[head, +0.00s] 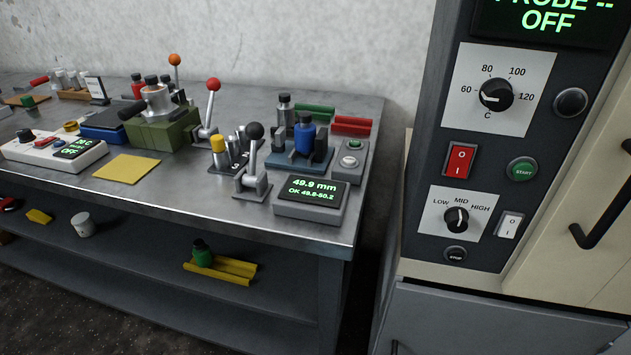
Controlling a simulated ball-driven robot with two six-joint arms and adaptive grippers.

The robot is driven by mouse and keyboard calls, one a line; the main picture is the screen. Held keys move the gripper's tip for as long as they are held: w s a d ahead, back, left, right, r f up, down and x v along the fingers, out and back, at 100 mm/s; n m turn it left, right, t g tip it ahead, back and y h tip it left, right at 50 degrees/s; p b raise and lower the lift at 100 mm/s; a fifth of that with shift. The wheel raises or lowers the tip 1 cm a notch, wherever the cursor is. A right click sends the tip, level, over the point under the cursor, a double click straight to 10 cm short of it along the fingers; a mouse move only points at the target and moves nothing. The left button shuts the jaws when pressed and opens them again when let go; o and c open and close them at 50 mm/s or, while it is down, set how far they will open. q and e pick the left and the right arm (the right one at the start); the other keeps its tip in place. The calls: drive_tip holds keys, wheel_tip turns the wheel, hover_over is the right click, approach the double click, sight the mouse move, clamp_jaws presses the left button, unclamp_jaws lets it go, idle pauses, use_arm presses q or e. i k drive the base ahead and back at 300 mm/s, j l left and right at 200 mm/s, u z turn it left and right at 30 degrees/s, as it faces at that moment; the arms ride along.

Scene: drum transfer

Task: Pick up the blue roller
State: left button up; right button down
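The blue roller (304,138) looks like a short blue cylinder with a dark cap on top. It stands upright in a blue-grey fixture (284,159) with dark uprights, near the back right of the metal bench. A grey cylinder with a dark cap (284,112) stands just behind and to the left of it. The lower end of the blue roller is partly hidden by the fixture. Neither of my grippers shows in the head view.
A display reading 49.9 mm (311,198) sits in front of the fixture. A black-knobbed lever (255,132) stands to the left and a grey button box (352,162) to the right. Green (314,113) and red (352,126) blocks lie behind. A tall control cabinet (420,235) stands right of the bench (215,215).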

sight(305, 131)
drive_tip(key=l+z, duration=0.1)
drive_tip(key=l, duration=0.35)
drive_tip(key=i+l+z, duration=0.1)
drive_tip(key=l, duration=0.4)
drive_tip(key=i+l+z, duration=0.15)
drive_tip(key=l, duration=0.3)
